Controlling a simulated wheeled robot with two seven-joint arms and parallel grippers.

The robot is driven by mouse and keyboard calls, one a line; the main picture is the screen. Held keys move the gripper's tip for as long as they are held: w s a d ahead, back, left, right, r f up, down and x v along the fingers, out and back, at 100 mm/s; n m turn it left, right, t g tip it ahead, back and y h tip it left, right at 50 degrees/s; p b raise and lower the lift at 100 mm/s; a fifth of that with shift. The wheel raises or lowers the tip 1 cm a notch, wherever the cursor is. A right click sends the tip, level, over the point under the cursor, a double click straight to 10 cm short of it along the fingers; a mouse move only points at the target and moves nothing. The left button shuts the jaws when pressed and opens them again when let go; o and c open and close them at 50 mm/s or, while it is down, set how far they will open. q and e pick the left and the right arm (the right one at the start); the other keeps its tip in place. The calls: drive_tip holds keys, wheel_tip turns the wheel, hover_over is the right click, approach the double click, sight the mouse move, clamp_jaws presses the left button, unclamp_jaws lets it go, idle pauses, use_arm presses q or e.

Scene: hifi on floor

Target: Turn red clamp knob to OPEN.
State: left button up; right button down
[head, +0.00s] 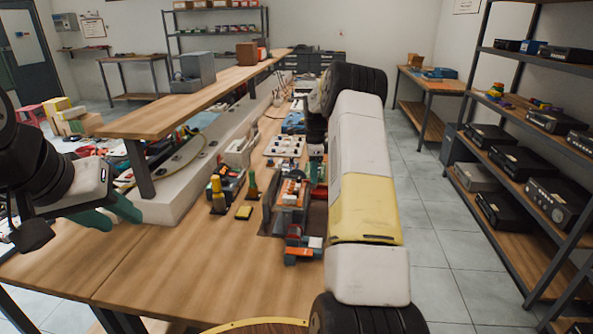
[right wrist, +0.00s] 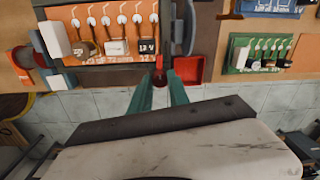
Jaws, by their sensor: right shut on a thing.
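In the right wrist view, the small red clamp knob (right wrist: 159,72) sits at the near edge of an orange panel fixture (right wrist: 75,37). My right gripper (right wrist: 159,82) has its two green fingers on either side of the knob and is shut on it. Whether the knob points to OPEN cannot be read. In the head view, the fixture (head: 292,190) stands on the wooden bench beside my right arm, which hides the knob. My left gripper (head: 108,215) is open and empty over the bench's left part, well away from the fixture.
A red tray (right wrist: 192,69) lies right of the knob, and a green board (right wrist: 258,55) lies further right. The bench front is mostly clear. Shelves (head: 535,150) line the right side.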

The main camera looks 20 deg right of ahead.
drive_tip(key=shift+n, duration=0.4)
drive_tip(key=n, duration=0.3)
drive_tip(key=shift+n, duration=0.3)
drive_tip(key=n, duration=0.4)
drive_tip(key=shift+n, duration=0.3)
drive_tip(key=n, duration=0.4)
drive_tip(key=shift+w+y, duration=0.1)
drive_tip(key=shift+y, duration=0.2)
drive_tip(key=shift+n, duration=2.5)
drive_tip(key=c, duration=1.2)
unclamp_jaws()
drive_tip(key=shift+c, duration=0.2)
